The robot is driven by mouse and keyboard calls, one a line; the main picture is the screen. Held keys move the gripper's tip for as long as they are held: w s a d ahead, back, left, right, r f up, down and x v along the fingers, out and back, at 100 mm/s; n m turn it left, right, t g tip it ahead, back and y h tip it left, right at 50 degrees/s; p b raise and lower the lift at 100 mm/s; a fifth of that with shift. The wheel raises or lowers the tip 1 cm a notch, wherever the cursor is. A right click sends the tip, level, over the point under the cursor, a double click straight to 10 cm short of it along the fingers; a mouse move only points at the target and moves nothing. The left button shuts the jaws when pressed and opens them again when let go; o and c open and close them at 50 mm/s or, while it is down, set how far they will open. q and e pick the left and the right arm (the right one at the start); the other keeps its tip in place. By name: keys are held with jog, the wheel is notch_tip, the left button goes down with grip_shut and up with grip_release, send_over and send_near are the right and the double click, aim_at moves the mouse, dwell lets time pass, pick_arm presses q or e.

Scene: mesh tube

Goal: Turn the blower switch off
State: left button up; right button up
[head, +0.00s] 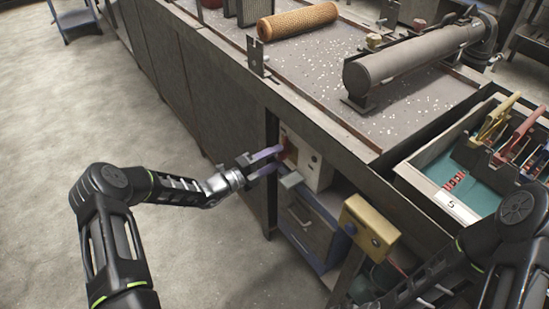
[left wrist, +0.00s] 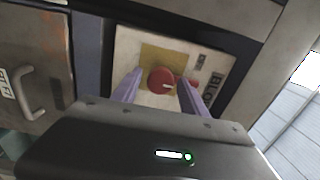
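The blower switch is a round red knob (left wrist: 161,81) with a pale pointer mark, on a yellow plate (left wrist: 150,57) on a cream panel (left wrist: 128,48). Part of a "BLO" label shows beside it. In the head view the red knob (head: 291,152) is partly hidden by my left gripper (head: 278,160), which is at the panel on the bench's side. In the left wrist view my open left gripper (left wrist: 160,79) has its two purple fingers either side of the knob, with small gaps visible; contact cannot be told. My right arm is at the lower right; its gripper is not visible.
A bench (head: 330,115) with a grey pipe (head: 410,62) and an orange mesh tube (head: 298,21) stands above the panel. A yellow box (head: 370,228) juts out right of the panel. A tool tray (head: 435,215) is at the right. The floor at left is clear.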

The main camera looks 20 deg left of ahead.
pick_arm(q)
jog(key=shift+o, duration=0.5)
jog(key=v, duration=0.7)
jog(key=shift+s+a, duration=0.2)
jog(key=shift+s, duration=0.15)
